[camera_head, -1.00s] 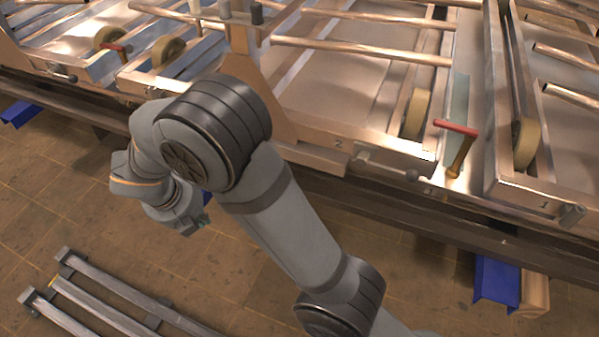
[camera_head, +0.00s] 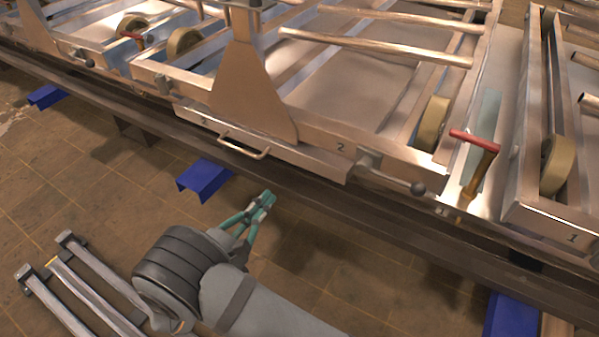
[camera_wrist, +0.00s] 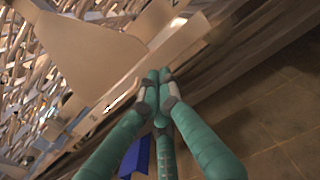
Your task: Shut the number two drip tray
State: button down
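The number two drip tray (camera_head: 308,161) is a shallow metal tray under the frame marked 2. Its front edge sticks out below the frame, with a thin bar handle (camera_head: 243,147) on the front. My gripper (camera_head: 267,197) has teal fingers and is in front of the tray, below its handle in the picture and apart from it. In the wrist view my gripper (camera_wrist: 160,75) has its fingertips together with nothing seen between them. The tray (camera_wrist: 172,42) runs diagonally behind the fingertips there. How far out the tray stands is hard to tell.
A latch bar with a dark knob (camera_head: 417,188) sticks out right of the tray. A red-handled lever (camera_head: 474,140) stands farther right. A wedge-shaped upright (camera_head: 250,90) rises above the tray. Blue supports (camera_head: 205,178) sit below the dark rail. Metal bars (camera_head: 75,290) lie lower left.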

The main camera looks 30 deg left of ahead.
jog(key=b, duration=0.5)
send_near(313, 156)
jog(key=r, duration=0.1)
jog(key=w+r, duration=0.1)
jog(key=r, duration=0.1)
jog(key=shift+w+r, duration=0.15)
jog(key=shift+r, duration=0.1)
jog(key=shift+w+r, duration=0.1)
jog(key=shift+w, duration=0.2)
jog(key=w, duration=0.4)
jog(key=w+p, duration=0.1)
jog(key=w, duration=0.3)
jog(key=shift+d+r, duration=0.1)
jog(key=shift+d, duration=0.1)
jog(key=s+p, duration=0.4)
jog(key=s, duration=1)
jog(key=shift+s+a, duration=0.25)
jog(key=shift+a, duration=0.05)
